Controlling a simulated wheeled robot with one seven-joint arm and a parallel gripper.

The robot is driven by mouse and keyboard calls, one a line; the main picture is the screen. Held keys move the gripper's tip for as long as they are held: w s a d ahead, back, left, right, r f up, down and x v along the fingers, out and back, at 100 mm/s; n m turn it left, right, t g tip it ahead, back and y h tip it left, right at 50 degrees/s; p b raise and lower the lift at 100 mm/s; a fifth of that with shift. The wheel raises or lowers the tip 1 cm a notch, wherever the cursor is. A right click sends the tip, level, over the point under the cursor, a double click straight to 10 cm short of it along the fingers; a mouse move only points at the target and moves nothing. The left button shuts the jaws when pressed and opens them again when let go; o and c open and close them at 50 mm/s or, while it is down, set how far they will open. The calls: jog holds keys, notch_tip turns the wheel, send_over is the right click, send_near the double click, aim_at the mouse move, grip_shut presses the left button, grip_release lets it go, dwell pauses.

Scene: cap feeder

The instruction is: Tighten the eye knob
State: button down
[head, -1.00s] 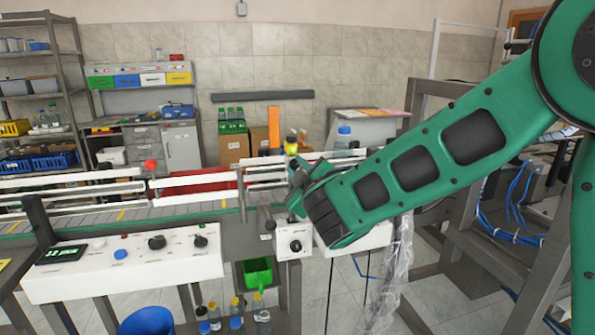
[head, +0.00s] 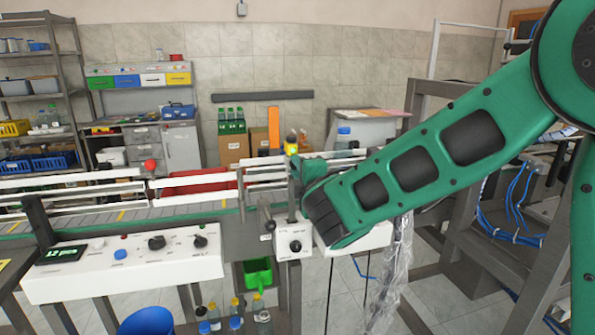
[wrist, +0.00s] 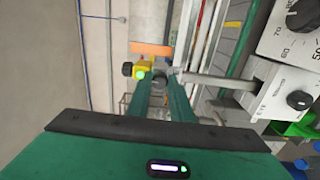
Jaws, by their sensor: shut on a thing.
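My gripper (wrist: 161,82) points away from the wrist camera, its two green fingers close together. A small dark knob (wrist: 162,74) shows between the fingertips, and they are shut on it. Just left of it is a yellow eye sensor (wrist: 141,68) with a lit green spot and a black round part at its left. In the head view the yellow sensor (head: 291,146) stands above the conveyor's end, and my arm hides the knob and most of the gripper. A white box marked EYE (wrist: 272,88) carries a separate black dial (wrist: 299,101), away from the fingers.
The conveyor rails (head: 200,180) run left from the sensor. A grey bar (wrist: 215,82) passes close to the right of my fingers. The white control panel (head: 120,262) is in front of the conveyor. A green bin (head: 258,272) hangs below.

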jog(key=shift+d, duration=0.15)
dwell(0.3)
jog(key=c, duration=1.6)
grip_release()
jog(key=shift+o, duration=0.2)
jog(key=shift+s, duration=0.1)
jog(key=v, duration=1)
jog(key=shift+s, duration=0.2)
